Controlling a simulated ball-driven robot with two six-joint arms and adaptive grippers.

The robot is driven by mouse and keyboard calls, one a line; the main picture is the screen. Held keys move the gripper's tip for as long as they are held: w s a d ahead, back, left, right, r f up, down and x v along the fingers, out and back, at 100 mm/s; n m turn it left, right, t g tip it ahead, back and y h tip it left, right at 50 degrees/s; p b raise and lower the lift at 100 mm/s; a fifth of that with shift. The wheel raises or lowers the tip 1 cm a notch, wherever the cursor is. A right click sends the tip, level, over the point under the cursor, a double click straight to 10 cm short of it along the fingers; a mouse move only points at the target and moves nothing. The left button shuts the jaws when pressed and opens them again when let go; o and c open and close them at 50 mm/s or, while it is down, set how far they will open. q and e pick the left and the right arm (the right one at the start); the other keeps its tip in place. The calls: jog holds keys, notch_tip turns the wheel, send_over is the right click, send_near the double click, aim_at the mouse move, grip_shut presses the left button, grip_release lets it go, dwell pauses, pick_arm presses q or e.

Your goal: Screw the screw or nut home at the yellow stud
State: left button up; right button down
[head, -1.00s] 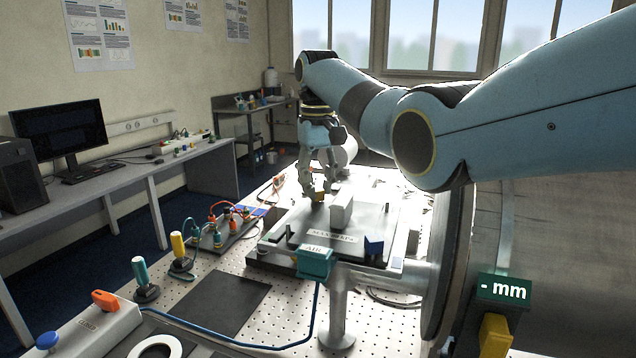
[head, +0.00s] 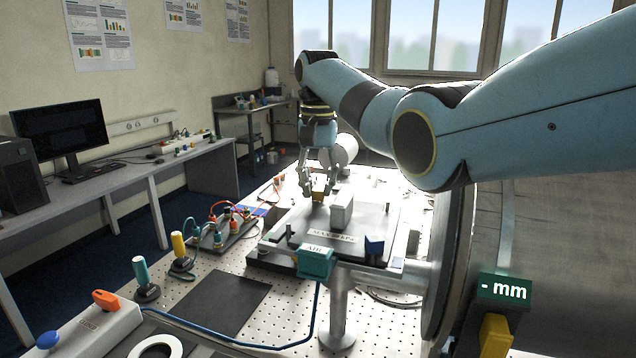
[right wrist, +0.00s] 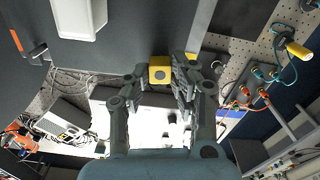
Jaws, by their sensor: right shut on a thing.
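A small yellow block-shaped piece (head: 318,196) with a dark mark on its top stands at the far left edge of the grey plate (head: 300,226); I cannot tell whether it is the nut or a screw head. My right gripper (head: 317,190) points down from above and is shut on it. The right wrist view shows the yellow piece (right wrist: 160,64) between the two fingertips (right wrist: 160,76). Any stud or thread beneath it is hidden. My left gripper is not in view.
A white block (head: 341,211) stands on the plate just right of the gripper. A teal block (head: 315,262) and a dark blue block (head: 374,246) are at the near side. A rack with coloured handles and cables (head: 222,232) lies left.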

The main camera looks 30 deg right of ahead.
jog(key=m, duration=0.4)
jog(key=shift+w+r, duration=0.1)
jog(key=m, duration=0.4)
jog(key=c, duration=1)
grip_release()
jog(key=shift+w, duration=0.1)
jog(key=shift+c, duration=0.2)
notch_tip(320, 180, up, 7)
jog(key=shift+r, duration=0.15)
